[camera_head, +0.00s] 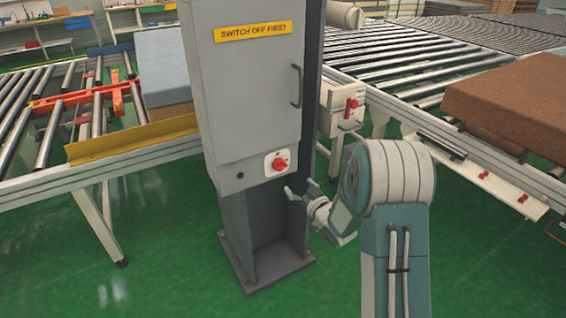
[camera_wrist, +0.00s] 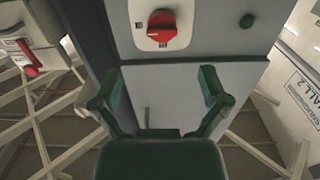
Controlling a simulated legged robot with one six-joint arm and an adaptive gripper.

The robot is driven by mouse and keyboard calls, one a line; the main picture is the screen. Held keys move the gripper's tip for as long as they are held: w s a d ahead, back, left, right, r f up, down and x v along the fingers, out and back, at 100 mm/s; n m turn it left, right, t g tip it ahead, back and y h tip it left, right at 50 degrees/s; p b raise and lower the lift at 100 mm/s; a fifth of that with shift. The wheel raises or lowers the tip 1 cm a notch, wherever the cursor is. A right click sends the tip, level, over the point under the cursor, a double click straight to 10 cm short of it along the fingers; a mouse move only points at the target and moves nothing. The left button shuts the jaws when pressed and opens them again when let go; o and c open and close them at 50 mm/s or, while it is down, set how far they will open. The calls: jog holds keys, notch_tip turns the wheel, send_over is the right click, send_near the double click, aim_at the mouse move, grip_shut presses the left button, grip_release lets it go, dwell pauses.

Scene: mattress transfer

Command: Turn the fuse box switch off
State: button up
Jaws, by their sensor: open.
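The grey fuse box (camera_head: 240,95) stands on a dark post and carries a yellow "SWITCH OFF FIRST" label (camera_head: 253,32). Its red rotary switch (camera_head: 279,163) sits on a white plate low on the front, towards the right side. In the wrist view the red switch (camera_wrist: 161,26) is at the top, just beyond the fingertips. My gripper (camera_head: 296,187) is open and empty, a little below and right of the switch, apart from it. In the wrist view the two green fingers of my gripper (camera_wrist: 160,82) are spread on either side, with the box front between them.
A second white box with a red switch (camera_head: 351,106) is mounted on the conveyor frame at right. Roller conveyors (camera_head: 430,55) run behind. A brown block (camera_head: 515,100) lies at right. The green floor (camera_head: 170,235) is clear in front and left.

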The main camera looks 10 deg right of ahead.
aim_at(280, 167)
jog(key=x, duration=1.1)
jog(key=shift+s, duration=0.1)
jog(key=c, duration=1.1)
